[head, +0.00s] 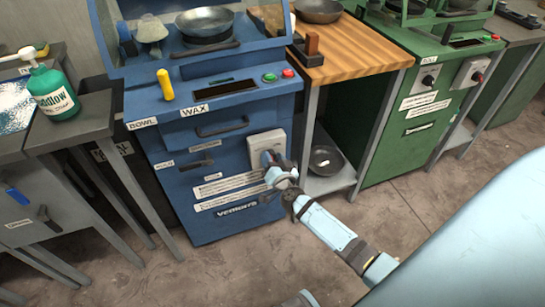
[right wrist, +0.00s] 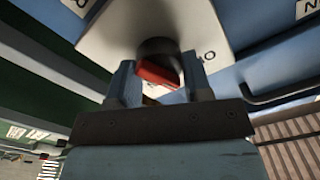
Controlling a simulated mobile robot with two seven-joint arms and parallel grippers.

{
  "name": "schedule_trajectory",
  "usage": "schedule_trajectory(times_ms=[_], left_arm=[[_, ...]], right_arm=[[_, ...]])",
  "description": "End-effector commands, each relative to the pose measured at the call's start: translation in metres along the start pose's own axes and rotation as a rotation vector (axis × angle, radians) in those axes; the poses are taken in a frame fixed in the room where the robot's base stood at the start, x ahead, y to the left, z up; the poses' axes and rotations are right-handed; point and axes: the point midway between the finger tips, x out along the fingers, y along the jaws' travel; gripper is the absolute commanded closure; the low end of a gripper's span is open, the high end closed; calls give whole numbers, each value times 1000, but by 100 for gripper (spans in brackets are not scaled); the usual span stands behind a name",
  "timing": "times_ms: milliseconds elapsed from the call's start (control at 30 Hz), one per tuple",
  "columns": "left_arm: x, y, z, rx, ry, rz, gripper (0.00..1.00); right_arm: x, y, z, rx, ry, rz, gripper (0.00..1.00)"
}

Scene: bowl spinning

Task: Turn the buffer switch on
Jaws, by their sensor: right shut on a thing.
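The buffer switch is a pale square plate (head: 264,143) on the front of the blue buffer machine (head: 215,150). In the right wrist view the plate (right wrist: 205,25) carries a dark round knob with a red grip (right wrist: 157,73). My right gripper (head: 270,160) is at the plate in the head view and mostly covers the knob. In the right wrist view its fingers (right wrist: 160,80) stand on either side of the knob and are shut on it. An "O" mark shows on the plate to the right of the knob. My left gripper is not in view.
A green machine (head: 425,115) with its own switches stands at the right. A wooden-topped bench (head: 345,55) with a pan (head: 325,160) on its lower shelf is between the machines. A grey bench with a green bottle (head: 52,92) is at the left. The floor in front is clear.

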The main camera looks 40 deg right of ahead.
Motion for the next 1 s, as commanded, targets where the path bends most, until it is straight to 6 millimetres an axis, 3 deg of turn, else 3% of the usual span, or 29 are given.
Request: schedule_trajectory(times_ms=[467,1000], left_arm=[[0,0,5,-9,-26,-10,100],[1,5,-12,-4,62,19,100]], right_arm=[[0,2,2,452,-1,0,78],[0,4,3,919,0,1,78]])
